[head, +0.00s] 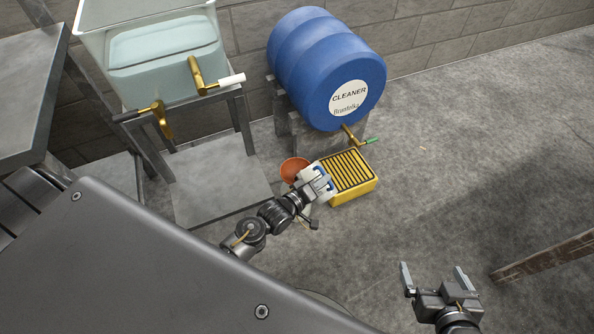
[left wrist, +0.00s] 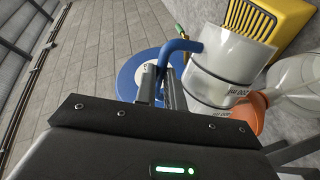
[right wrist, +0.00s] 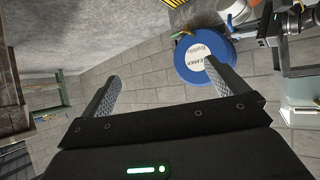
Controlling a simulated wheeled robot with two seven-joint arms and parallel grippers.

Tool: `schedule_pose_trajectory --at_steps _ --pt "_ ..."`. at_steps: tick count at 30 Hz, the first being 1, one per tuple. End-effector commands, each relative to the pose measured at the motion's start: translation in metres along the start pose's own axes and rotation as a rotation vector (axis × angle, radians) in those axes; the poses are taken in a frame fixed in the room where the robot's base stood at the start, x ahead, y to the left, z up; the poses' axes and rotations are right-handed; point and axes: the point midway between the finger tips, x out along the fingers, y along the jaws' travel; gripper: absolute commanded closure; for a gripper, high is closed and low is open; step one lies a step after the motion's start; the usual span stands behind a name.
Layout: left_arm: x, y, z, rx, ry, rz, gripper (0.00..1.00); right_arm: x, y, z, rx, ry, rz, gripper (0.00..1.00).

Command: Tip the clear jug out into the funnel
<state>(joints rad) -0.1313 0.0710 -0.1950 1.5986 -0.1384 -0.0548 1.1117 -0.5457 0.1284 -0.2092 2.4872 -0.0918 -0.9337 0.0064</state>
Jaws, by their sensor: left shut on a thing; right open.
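The clear jug (head: 311,180) is a pale see-through vessel with a blue handle. In the left wrist view the jug (left wrist: 228,68) shows dark bands with markings. My left gripper (left wrist: 160,80) is shut on its blue handle (left wrist: 178,47). The orange funnel (head: 293,169) is just left of and behind the jug in the head view; in the left wrist view the funnel (left wrist: 252,112) is partly hidden behind the jug. I cannot tell how far the jug tilts, or its contents. My right gripper (head: 433,275) is open and empty at the lower right.
A yellow slatted tray (head: 365,192) lies right beside the jug, under the green-handled tap of a blue cleaner drum (head: 310,68). A clear container (left wrist: 298,80) is near the funnel. A tank (head: 165,62) with brass taps stands on a metal stand.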

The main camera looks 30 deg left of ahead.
Motion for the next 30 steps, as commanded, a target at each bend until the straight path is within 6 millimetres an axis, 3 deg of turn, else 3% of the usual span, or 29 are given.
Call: schedule_pose_trajectory --at_steps 30 --pt "-0.001 0.005 -0.012 -0.074 -0.013 0.003 1.00 -0.003 0.007 0.013 0.012 -0.085 0.020 0.02"
